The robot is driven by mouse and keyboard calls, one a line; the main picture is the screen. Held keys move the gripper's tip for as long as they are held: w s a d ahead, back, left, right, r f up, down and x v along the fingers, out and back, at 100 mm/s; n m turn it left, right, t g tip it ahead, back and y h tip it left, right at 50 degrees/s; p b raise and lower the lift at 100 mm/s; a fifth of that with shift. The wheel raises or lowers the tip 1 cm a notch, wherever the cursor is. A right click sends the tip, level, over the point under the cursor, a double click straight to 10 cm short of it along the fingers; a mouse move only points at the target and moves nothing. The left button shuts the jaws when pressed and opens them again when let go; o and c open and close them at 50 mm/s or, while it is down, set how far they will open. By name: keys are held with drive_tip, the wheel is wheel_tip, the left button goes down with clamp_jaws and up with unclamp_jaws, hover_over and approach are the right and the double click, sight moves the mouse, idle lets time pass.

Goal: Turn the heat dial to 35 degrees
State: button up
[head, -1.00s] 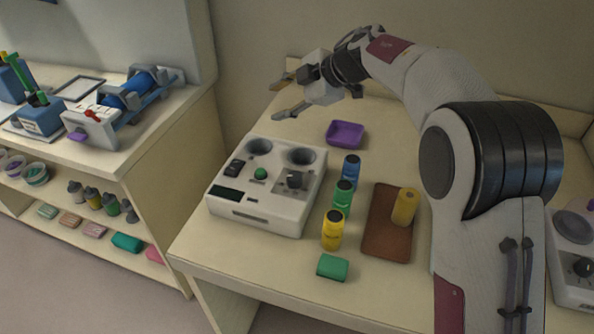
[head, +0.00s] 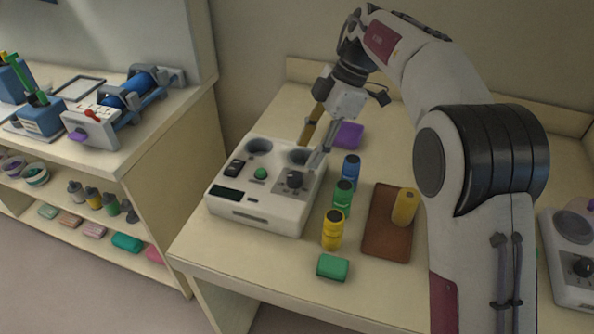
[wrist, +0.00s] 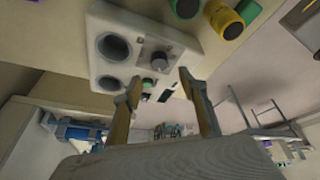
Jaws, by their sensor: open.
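The heat dial (head: 294,179) is a dark grey round knob on the white device (head: 238,214) with two round wells on the bench. It also shows in the wrist view (wrist: 159,60), ahead of the fingertips. Its setting is too small to read. A green button (head: 260,173) and a dark display (head: 226,194) are on the same panel. My gripper (head: 308,158) is open and empty, pointing down above the back right of the device, close to the dial. In the wrist view its two fingers (wrist: 160,78) stand apart, with the dial not between them.
Blue (head: 351,168), green (head: 343,195) and yellow (head: 332,230) bottles stand right of the device. A purple tray (head: 349,135) lies behind. A brown board (head: 381,246) bears a yellow cylinder (head: 404,207). A green block (head: 333,267) lies at the front.

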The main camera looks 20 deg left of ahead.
sight(295, 176)
drive_tip(key=shift+f, duration=0.1)
drive_tip(key=shift+x, duration=3.8)
drive_tip(key=c, duration=1.1)
